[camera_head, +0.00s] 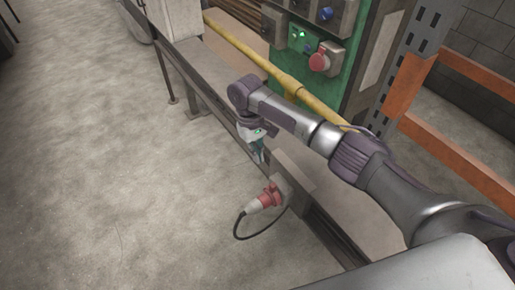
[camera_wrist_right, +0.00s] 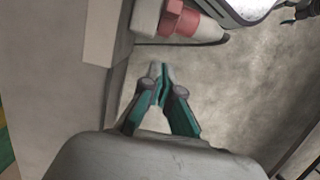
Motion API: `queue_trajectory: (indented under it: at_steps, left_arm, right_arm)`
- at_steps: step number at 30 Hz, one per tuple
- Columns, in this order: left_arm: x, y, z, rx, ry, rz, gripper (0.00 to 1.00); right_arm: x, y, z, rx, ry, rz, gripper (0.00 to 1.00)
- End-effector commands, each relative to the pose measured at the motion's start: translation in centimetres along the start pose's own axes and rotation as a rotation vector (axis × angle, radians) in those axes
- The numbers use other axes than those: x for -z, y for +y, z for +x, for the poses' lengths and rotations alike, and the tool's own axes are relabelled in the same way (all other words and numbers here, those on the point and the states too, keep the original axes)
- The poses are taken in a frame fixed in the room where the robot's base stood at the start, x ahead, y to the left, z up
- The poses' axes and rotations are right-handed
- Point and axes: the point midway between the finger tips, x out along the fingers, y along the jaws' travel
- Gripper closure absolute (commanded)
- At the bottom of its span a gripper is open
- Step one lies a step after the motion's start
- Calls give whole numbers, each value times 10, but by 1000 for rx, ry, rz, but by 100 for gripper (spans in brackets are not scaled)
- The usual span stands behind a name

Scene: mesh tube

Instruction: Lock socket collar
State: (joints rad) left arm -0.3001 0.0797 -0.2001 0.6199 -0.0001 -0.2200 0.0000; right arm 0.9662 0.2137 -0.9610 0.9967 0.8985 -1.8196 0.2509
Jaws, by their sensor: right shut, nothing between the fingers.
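A red socket collar (camera_head: 271,192) sits on the front of a grey socket box (camera_head: 299,187) on the low beam. In the right wrist view the red collar (camera_wrist_right: 174,18) and the pale plug (camera_wrist_right: 208,31) show at the top, ahead of the fingers. My right gripper (camera_head: 259,157) is shut and empty, behind the collar in the head view and apart from it. Its green fingers (camera_wrist_right: 161,72) meet at the tips in the wrist view. My left gripper is out of view.
A yellow pipe (camera_head: 250,53) runs along the beam behind my right arm. A green control panel (camera_head: 325,62) with a red knob (camera_head: 319,62) stands behind it. Orange rack beams (camera_head: 459,153) are at right. The concrete floor (camera_head: 105,150) at left is clear.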

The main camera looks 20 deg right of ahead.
Motion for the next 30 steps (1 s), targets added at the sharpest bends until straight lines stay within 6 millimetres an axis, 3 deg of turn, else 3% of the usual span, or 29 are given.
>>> queue_trajectory:
  at_steps: [7, 16, 30]
  left_arm:
    - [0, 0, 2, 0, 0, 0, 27]
    - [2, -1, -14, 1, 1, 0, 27]
    - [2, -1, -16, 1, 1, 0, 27]
  right_arm:
    - [-1, 0, 54, -1, -3, 0, 100]
    - [-36, 1, 58, -1, -1, 0, 100]
    - [-40, 0, 59, 0, 1, -1, 100]
